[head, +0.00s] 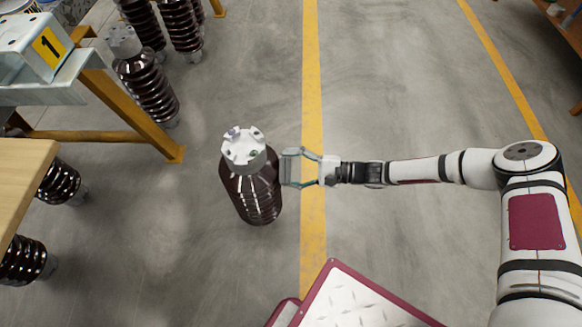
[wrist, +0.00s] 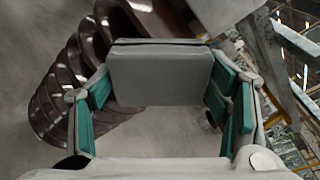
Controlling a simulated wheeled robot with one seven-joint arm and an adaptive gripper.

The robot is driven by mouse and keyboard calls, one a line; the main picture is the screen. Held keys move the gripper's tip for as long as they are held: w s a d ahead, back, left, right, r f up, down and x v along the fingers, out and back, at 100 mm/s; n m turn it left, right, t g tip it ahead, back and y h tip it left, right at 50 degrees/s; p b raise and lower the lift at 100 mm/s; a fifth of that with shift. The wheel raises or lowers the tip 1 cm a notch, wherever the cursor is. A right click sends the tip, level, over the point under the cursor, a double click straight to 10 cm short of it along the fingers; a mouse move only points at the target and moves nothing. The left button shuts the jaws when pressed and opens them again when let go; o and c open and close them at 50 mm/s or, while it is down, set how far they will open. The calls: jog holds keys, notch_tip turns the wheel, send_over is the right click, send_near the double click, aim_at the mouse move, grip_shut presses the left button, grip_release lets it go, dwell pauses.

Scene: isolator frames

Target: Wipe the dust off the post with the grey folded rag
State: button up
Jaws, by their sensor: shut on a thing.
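The post (head: 255,195) is a dark brown ribbed insulator with a white notched metal cap (head: 245,148), standing upright on the floor left of my gripper. Its ribs also show at the left in the wrist view (wrist: 88,70). My gripper (head: 298,167) is shut on the grey folded rag (head: 290,165), which is a flat grey block between the fingers in the wrist view (wrist: 160,72). The rag is at the right side of the post, just below the cap. I cannot tell whether it touches. Dust on the post cannot be made out.
A steel frame with yellow legs (head: 130,110) and a number 1 plate (head: 48,48) stands at the left, with several more brown insulators around it. A wooden tabletop (head: 22,180) is at the left edge. Yellow lines (head: 312,80) cross the open grey floor.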

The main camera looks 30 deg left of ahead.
jog(key=shift+s, duration=0.1)
jog(key=b+v, duration=0.1)
jog(key=v, duration=0.5)
jog(key=shift+w+a+f, duration=0.15)
jog(key=shift+w+f, duration=0.25)
jog(key=shift+b+v, duration=0.4)
jog(key=shift+v, duration=1.05)
jog(key=shift+w, duration=0.25)
